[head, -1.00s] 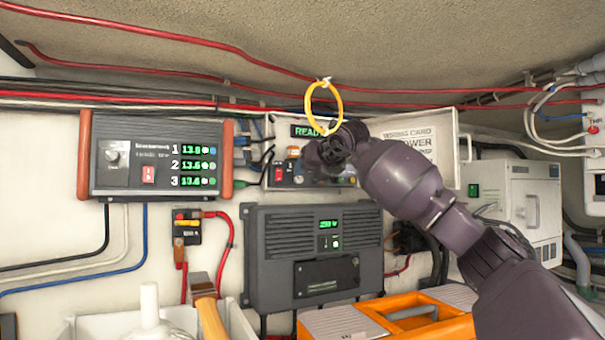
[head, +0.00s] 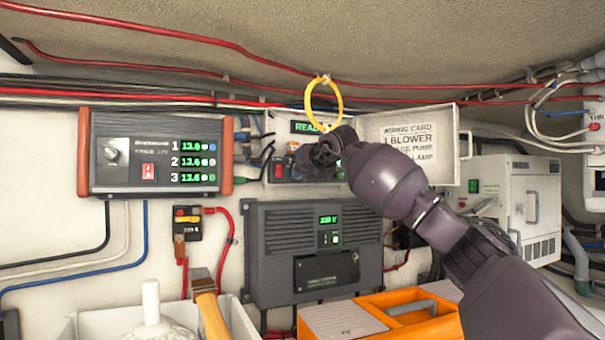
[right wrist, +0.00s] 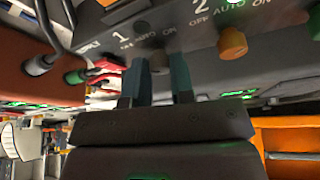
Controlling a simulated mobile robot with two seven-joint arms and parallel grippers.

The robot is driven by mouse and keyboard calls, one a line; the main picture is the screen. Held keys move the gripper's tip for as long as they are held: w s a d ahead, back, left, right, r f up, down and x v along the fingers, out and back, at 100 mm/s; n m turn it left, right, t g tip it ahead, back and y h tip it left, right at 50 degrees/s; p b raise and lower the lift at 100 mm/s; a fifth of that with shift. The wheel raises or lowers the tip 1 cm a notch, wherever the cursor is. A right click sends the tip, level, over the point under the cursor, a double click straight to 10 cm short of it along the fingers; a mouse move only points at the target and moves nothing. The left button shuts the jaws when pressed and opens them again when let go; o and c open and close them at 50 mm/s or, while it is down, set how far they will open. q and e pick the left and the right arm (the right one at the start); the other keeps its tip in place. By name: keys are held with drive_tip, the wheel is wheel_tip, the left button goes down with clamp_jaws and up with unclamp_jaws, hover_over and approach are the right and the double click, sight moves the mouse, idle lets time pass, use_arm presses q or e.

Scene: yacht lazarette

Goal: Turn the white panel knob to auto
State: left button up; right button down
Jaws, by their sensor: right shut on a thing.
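The control panel (head: 272,147) is an open box on the back wall with a lit green READY display. In the right wrist view, the panel (right wrist: 185,30) has positions marked 1 and 2, each labelled OFF, AUTO and ON. My right gripper (head: 318,156) is in front of the panel. In the right wrist view, its two fingers (right wrist: 156,84) are closed around a knob (right wrist: 158,62) below the number 1. The knob looks grey in shadow, and its pointer direction cannot be made out. An orange knob (right wrist: 232,42) is beside it under number 2. My left gripper is out of view.
A yellow ring (head: 324,104) hangs just above the gripper. The open lid with a wiring card (head: 408,145) is to the right. A battery monitor (head: 130,182) with its own dial is left. An orange toolbox (head: 440,320) and white bin (head: 235,325) stand below.

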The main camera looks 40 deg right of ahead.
drive_tip(key=m+b, duration=0.1)
drive_tip(key=m+y+b, duration=0.1)
drive_tip(key=m+t+y+b, duration=0.1)
drive_tip(key=shift+d+f, duration=0.2)
drive_tip(key=shift+d, duration=0.05)
drive_tip(key=m+t+y+b, duration=0.1)
drive_tip(key=m, duration=0.1)
drive_tip(key=shift+m+b, duration=0.4)
drive_tip(key=shift+s, duration=0.1)
drive_tip(key=shift+m, duration=0.3)
drive_tip(key=shift+r, duration=0.1)
drive_tip(key=c, duration=1.1)
unclamp_jaws()
drive_tip(key=shift+o, duration=0.6)
